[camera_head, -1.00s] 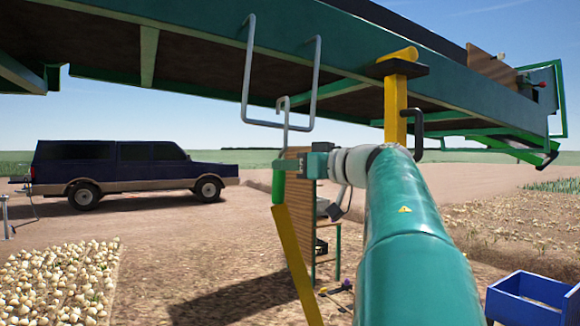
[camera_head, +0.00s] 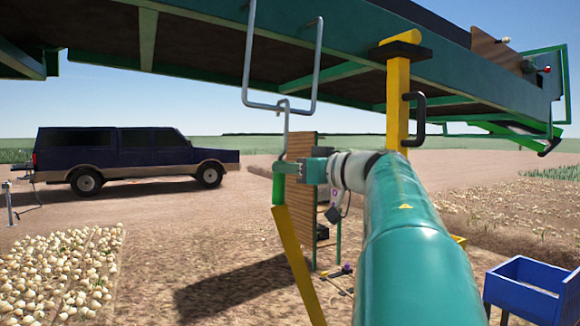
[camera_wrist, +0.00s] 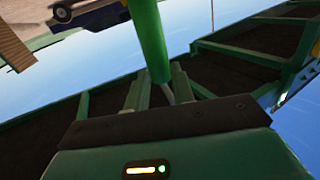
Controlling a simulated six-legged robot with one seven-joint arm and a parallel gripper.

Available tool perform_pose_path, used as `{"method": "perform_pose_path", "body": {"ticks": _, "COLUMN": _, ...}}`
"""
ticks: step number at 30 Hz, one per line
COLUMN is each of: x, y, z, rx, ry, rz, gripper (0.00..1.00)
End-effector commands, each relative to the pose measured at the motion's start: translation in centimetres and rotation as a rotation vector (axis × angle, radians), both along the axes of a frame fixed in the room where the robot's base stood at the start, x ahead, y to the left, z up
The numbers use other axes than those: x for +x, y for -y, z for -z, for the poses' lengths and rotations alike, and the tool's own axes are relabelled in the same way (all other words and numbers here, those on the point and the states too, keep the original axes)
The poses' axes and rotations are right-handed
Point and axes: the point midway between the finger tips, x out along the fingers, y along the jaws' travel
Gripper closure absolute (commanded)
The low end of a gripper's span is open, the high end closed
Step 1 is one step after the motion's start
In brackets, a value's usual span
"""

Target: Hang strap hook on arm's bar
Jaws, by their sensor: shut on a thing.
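The strap's grey metal hook (camera_head: 286,122) points upright, with a green grip (camera_head: 279,182) below it and a yellow strap (camera_head: 296,255) hanging down. My gripper (camera_head: 290,167) is shut on the green grip, which also shows in the wrist view (camera_wrist: 149,40) between the fingers. The bar (camera_head: 262,106) is a grey U-shaped rod hanging under the elevator arm. The hook's curled top overlaps the bar's bottom rung in the head view, slightly above it. I cannot tell whether the hook is around the rung or touching it.
The green elevator arm (camera_head: 350,50) spans overhead. A yellow post (camera_head: 397,105) with a black handle stands right of the bar. A wooden panel (camera_head: 300,200) is behind my gripper. A blue bin (camera_head: 520,290) stands at lower right; a dark truck (camera_head: 120,160) is far left.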

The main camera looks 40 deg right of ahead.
Motion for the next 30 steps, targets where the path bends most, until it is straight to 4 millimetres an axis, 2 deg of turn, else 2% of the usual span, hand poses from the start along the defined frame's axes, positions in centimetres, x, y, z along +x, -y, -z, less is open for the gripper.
{"method": "perform_pose_path", "body": {"ticks": 1, "x": 0.0, "y": 0.0, "z": -0.1, "rx": -0.001, "ry": 0.001, "rz": 0.0, "gripper": 0.74}}
{"method": "perform_pose_path", "body": {"ticks": 4, "x": 0.0, "y": 0.0, "z": -0.1, "rx": -0.001, "ry": 0.001, "rz": 0.0, "gripper": 0.54}}
{"method": "perform_pose_path", "body": {"ticks": 5, "x": 0.0, "y": 0.0, "z": -0.1, "rx": -0.001, "ry": 0.001, "rz": 0.0, "gripper": 0.5}}
{"method": "perform_pose_path", "body": {"ticks": 13, "x": 0.0, "y": 0.0, "z": 0.0, "rx": 0.0, "ry": -0.001, "rz": 0.0, "gripper": 0.5}}
{"method": "perform_pose_path", "body": {"ticks": 17, "x": -0.7, "y": 0.2, "z": 0.0, "rx": 0.0, "ry": 0.0, "rz": 0.002, "gripper": 0.5}}
{"method": "perform_pose_path", "body": {"ticks": 23, "x": -4.1, "y": 0.7, "z": -0.1, "rx": -0.001, "ry": 0.001, "rz": 0.003, "gripper": 0.5}}
{"method": "perform_pose_path", "body": {"ticks": 30, "x": -9.4, "y": 1.6, "z": -0.2, "rx": -0.001, "ry": 0.001, "rz": 0.003, "gripper": 0.5}}
